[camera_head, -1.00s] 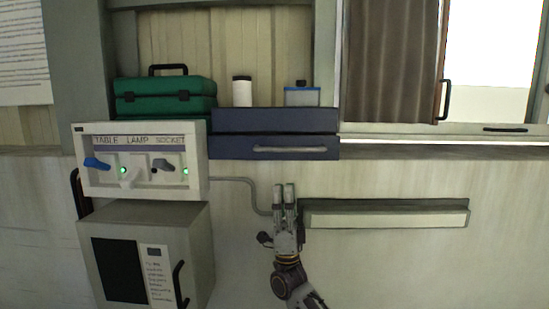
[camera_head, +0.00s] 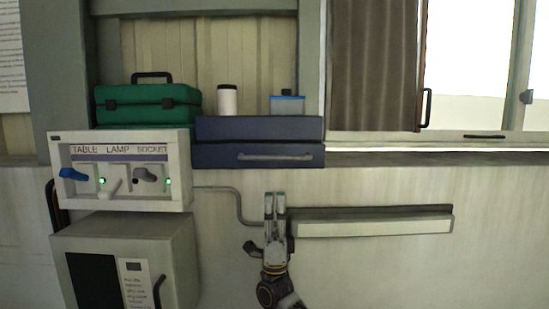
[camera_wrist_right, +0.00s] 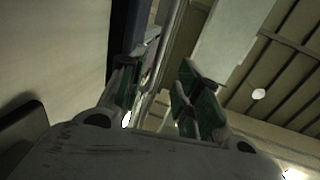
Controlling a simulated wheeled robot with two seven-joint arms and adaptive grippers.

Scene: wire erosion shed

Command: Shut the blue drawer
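The blue drawer (camera_head: 216,155) is dark blue with a grey bar handle (camera_head: 275,157). It is in the middle of the head view, in the lower part of a dark blue cabinet (camera_head: 258,129). Its front looks slightly wider than the part above, so it seems to stand out a little; how far is hard to tell. My right gripper (camera_head: 275,196) is below the drawer, apart from it, fingers pointing up. In the right wrist view its fingers (camera_wrist_right: 160,90) are apart with nothing held between them. My left gripper is out of view.
A green case (camera_head: 150,105), a white canister (camera_head: 227,100) and a blue-grey box (camera_head: 287,105) are at or above cabinet level. The switch panel (camera_head: 120,196) and a grey box (camera_head: 185,255) are left. A pale ledge (camera_head: 375,226) is right of my gripper.

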